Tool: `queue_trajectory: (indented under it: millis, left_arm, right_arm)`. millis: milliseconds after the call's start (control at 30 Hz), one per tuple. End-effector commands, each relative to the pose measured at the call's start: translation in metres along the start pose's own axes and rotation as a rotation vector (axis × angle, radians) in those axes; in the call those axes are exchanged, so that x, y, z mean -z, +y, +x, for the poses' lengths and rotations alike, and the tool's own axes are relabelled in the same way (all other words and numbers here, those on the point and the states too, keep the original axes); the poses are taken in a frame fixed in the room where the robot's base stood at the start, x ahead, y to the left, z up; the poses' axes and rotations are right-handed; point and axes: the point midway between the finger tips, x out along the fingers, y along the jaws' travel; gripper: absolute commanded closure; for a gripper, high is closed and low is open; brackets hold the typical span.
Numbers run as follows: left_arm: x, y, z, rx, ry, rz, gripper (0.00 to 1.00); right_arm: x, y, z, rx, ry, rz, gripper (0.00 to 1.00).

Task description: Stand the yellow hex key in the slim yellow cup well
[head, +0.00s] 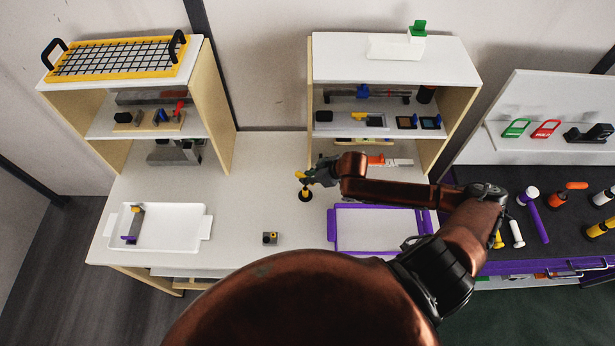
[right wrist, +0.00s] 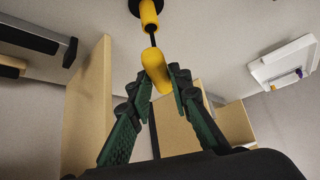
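The yellow hex key (right wrist: 155,70) has a thick yellow handle and a thin dark shaft. My right gripper (right wrist: 160,76) has its green fingers on both sides of the handle and appears shut on it. The shaft points at the slim yellow cup (right wrist: 148,14), which stands on a round black base, and its end meets the cup's mouth. I cannot tell how deep it is inside. In the head view the cup's black base (head: 305,196) is on the white table, just below my right gripper (head: 304,178). My left gripper is not in view.
A purple-framed tray (head: 333,228) lies right of the cup, under my right arm. Shelf units (head: 320,70) stand behind. The table left of the cup is largely clear.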

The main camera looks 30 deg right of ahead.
Motion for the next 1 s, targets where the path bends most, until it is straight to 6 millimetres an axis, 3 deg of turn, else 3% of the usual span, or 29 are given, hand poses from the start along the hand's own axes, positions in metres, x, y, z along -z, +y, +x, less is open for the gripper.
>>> queue_trajectory:
  millis: [233, 567, 767, 1000]
  left_arm:
    - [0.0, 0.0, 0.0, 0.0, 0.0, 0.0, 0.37]
    - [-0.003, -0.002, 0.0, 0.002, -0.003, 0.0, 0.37]
    - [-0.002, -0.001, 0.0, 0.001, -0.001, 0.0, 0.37]
    - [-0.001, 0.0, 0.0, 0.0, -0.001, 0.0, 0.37]
  right_arm:
    - [0.0, 0.0, 0.0, 0.0, 0.0, 0.0, 0.63]
    - [0.0, 0.0, -0.003, 0.0, 0.0, 0.0, 0.63]
    - [-0.001, 0.001, -0.03, -0.001, -0.002, -0.003, 0.63]
    - [-0.002, 0.001, -0.081, -0.002, -0.003, -0.002, 0.63]
